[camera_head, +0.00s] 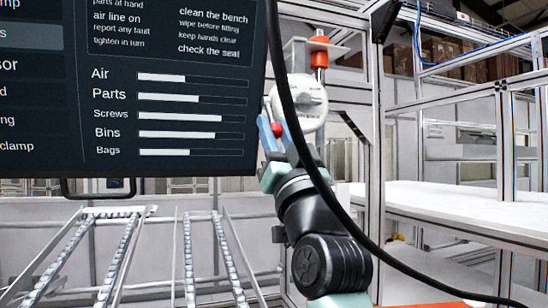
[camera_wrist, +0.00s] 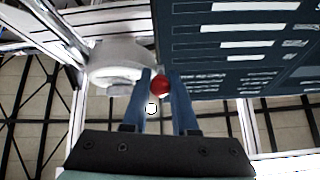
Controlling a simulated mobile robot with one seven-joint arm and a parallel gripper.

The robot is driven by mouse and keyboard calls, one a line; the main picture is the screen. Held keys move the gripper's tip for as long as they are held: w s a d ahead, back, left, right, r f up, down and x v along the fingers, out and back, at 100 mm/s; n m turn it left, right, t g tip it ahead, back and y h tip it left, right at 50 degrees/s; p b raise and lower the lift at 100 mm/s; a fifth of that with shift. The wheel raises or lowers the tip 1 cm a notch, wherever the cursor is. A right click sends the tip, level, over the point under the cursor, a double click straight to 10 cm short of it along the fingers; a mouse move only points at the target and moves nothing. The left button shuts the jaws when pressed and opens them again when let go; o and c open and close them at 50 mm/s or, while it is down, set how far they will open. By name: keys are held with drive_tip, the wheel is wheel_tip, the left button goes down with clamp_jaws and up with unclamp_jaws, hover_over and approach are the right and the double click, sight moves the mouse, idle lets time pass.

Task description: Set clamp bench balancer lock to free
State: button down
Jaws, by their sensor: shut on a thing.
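The balancer (camera_head: 300,100) is a round white housing hung on the frame, right of the dark screen. In the wrist view its white body (camera_wrist: 112,62) shows at upper left. A small red ball knob (camera_head: 277,129) sits at its lower left side; it also shows in the wrist view (camera_wrist: 159,85). I take it for the lock's knob. My gripper (camera_wrist: 160,78) has its blue fingers on both sides of the red knob, closed on it. In the head view my gripper (camera_head: 276,122) reaches up from below. The lock's stem and any markings cannot be made out.
The dark screen (camera_head: 160,90) hangs close to the left of my gripper. A thick black cable (camera_head: 325,190) passes in front of my arm. An orange-red cylinder (camera_head: 319,55) stands above the balancer. Roller rails (camera_head: 120,255) lie lower left, white shelves (camera_head: 450,208) at right.

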drive_tip(key=shift+w+f+b, duration=0.2)
drive_tip(key=shift+b, duration=0.6)
drive_tip(key=c, duration=0.7)
unclamp_jaws()
drive_tip(key=shift+s+r, duration=0.1)
drive_tip(key=shift+r+p, duration=0.25)
drive_tip(key=shift+p, duration=0.25)
